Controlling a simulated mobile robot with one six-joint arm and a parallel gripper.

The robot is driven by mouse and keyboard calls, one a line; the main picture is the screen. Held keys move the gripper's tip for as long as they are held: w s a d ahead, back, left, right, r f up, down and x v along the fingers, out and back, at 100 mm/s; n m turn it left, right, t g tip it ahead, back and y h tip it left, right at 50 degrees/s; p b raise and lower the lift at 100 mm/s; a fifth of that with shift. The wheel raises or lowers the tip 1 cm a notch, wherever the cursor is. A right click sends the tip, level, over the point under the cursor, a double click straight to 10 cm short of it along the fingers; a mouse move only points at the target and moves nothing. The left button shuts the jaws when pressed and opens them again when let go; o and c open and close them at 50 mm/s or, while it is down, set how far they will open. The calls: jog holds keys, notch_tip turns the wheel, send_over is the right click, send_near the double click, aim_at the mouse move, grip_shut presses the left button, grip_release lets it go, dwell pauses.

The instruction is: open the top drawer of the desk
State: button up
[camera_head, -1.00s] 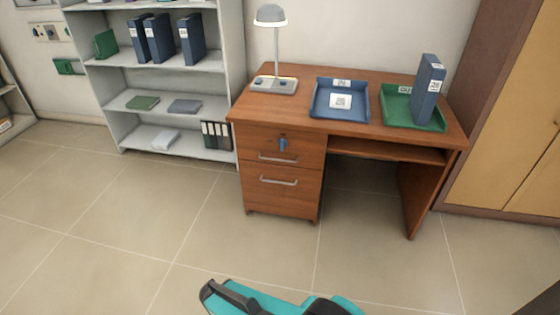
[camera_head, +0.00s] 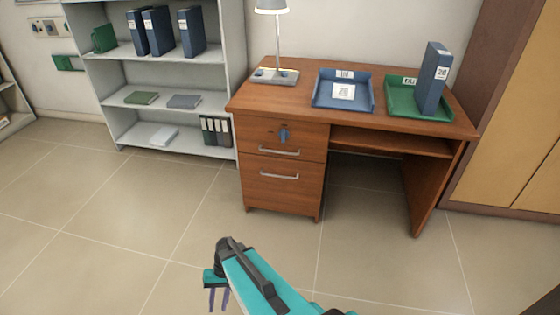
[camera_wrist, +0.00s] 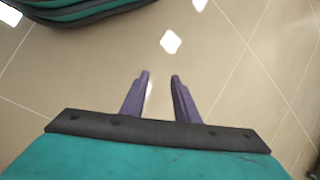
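The brown wooden desk (camera_head: 400,133) stands against the wall in the head view. Its top drawer (camera_head: 258,138) is shut, with a silver bar handle (camera_head: 280,151) and a keyhole with a blue-tagged key (camera_head: 283,135) above the handle. A second, deeper drawer (camera_head: 282,195) below it is also shut and has its own bar handle (camera_head: 279,176). My gripper (camera_head: 219,301) hangs low over the floor in front of the desk, apart from the drawers. In the wrist view, its two purple fingers (camera_wrist: 159,76) are apart with only floor between them.
On the desk stand a lamp (camera_head: 277,42), a blue tray (camera_head: 320,98) and a green tray (camera_head: 403,103) holding a blue binder (camera_head: 433,78). A grey shelf (camera_head: 175,99) stands left of the desk, a wooden cabinet (camera_head: 505,120) right. The floor in front is clear.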

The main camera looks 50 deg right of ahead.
jog(key=w+d+m+t+y+b, duration=0.1)
jog(key=w+d+m+t+b, duration=0.25)
jog(key=w+d, duration=0.45)
jog(key=w+d+r+m+t+y+b, duration=0.1)
jog(key=w+d+r+t+b, duration=0.15)
jog(key=w+d, duration=0.35)
jog(key=w+d+r+m+t+b, duration=0.15)
jog(key=w+d+b, duration=0.3)
jog(key=d, duration=0.45)
jog(key=m+t+h+b, duration=0.4)
jog(key=m+t+b, duration=0.2)
jog(key=t+b, duration=0.55)
send_near(280, 152)
jog(key=s, duration=0.4)
jog(key=shift+w+d+r, duration=0.15)
jog(key=shift+w+d, duration=0.05)
jog(key=shift+d, duration=0.2)
jog(key=shift+w+a+f+b, duration=0.2)
jog(key=shift+w+a+b, duration=0.4)
jog(key=shift+w, duration=1.65)
jog(key=shift+w+a+f+b, duration=0.2)
jog(key=shift+w+b, duration=0.65)
jog(key=shift+w, duration=1.45)
jog(key=shift+w+a+f+b, duration=0.15)
jog(key=shift+w+a+b, duration=0.45)
jog(key=shift+w, duration=1.65)
